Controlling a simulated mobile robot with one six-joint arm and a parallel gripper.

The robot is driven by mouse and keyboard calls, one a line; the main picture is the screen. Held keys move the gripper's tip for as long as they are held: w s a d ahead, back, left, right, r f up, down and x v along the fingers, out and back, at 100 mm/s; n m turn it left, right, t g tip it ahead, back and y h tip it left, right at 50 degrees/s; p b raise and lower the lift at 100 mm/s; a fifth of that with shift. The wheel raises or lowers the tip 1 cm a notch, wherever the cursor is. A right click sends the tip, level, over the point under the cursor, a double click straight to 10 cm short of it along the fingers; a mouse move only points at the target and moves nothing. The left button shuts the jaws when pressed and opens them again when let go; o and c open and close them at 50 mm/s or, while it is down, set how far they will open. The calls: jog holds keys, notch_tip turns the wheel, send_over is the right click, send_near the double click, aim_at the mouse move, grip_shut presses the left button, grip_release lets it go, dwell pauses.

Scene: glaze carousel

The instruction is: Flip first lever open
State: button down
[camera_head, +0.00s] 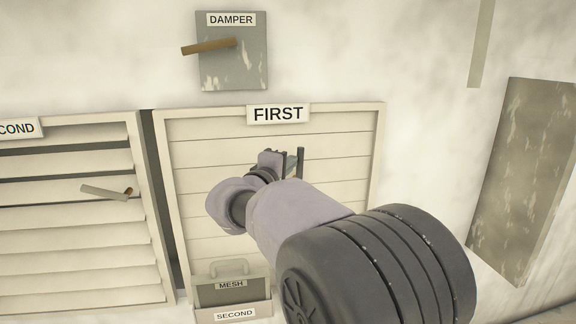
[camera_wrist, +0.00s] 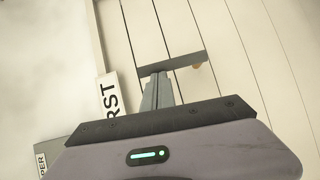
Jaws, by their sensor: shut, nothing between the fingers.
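The FIRST lever (camera_head: 300,162) is a short dark bar standing upright on the FIRST louvre panel (camera_head: 200,165). In the wrist view the lever (camera_wrist: 180,62) lies across the picture, with a brown pivot at its right end. My gripper (camera_head: 288,164) is just left of the lever in the head view. In the wrist view its closed fingertips (camera_wrist: 157,80) reach up to the bar; I cannot tell whether they touch it. Nothing shows between the fingers. The FIRST slats lie flat and closed. My wrist and arm hide part of the panel.
The SECOND panel (camera_head: 60,240), at left, has slats tilted open and its own lever (camera_head: 105,192). A DAMPER plate (camera_head: 232,70) with a brown handle is above. A MESH holder (camera_head: 232,292) sits low on the FIRST panel. A grey box (camera_head: 525,170) juts out at right.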

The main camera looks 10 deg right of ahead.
aim_at(302, 159)
jog(key=d+m+y, duration=0.1)
jog(key=d+m+g+y, duration=0.1)
jog(key=d+m, duration=0.1)
jog(key=shift+r+g+b, duration=0.3)
jog(key=shift+r+b, duration=0.1)
jog(key=shift+d+f+m+g+y+p, duration=0.2)
jog(key=shift+d+f+m+y, duration=0.2)
jog(key=shift+d+m+y, duration=0.4)
jog(key=shift+d+f+m+g+y+p, duration=0.2)
jog(key=shift+d+f+m+y, duration=0.35)
jog(key=shift+d, duration=0.4)
jog(key=shift+d+f+m+g+y+p, duration=0.25)
jog(key=shift+d+m+y, duration=0.3)
jog(key=shift+d+m, duration=0.25)
jog(key=shift+d+f, duration=0.1)
